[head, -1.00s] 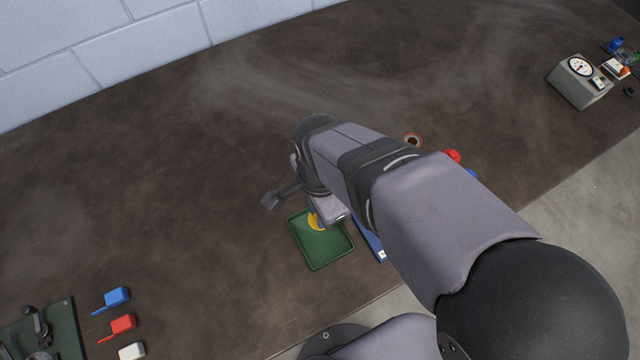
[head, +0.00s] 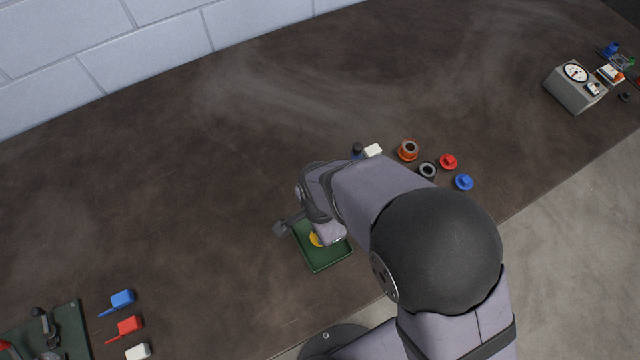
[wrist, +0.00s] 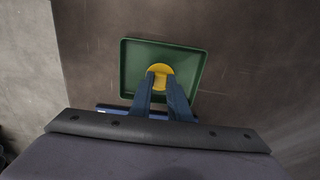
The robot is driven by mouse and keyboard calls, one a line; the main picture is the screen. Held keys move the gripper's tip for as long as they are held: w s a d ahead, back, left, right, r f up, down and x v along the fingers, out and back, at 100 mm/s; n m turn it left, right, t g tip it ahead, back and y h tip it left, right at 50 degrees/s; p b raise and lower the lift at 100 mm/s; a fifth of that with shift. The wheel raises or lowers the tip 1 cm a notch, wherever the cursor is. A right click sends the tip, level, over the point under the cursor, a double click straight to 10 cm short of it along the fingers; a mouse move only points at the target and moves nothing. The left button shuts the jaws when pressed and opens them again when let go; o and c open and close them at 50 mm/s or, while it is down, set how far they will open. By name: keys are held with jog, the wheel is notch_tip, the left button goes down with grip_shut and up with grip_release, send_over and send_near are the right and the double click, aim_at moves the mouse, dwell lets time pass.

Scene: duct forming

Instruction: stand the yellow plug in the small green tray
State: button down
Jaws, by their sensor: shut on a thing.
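The yellow plug (wrist: 160,71) is between the fingertips of my gripper (wrist: 161,82) in the wrist view. My gripper is shut on it. The plug shows over the small green tray (wrist: 195,92), near the tray's middle. I cannot tell whether its underside touches the tray floor. In the head view the green tray (head: 324,262) is partly covered by my wrist, and only a sliver of the yellow plug (head: 315,240) shows. My gripper's fingers are hidden there.
Right of my arm are an orange ring (head: 408,149), a black ring (head: 428,170), a red plug (head: 448,161) and a blue plug (head: 464,182). A grey gauge box (head: 576,88) stands far right. Blue, red and white scoops lie lower left. The table's left middle is clear.

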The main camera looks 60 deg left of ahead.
jog(key=shift+f, duration=0.25)
jog(key=c, duration=1.7)
grip_release()
jog(key=shift+o, duration=0.2)
jog(key=shift+r, duration=0.15)
notch_tip(320, 180, up, 12)
jog(key=b, duration=0.3)
jog(key=shift+b, duration=0.3)
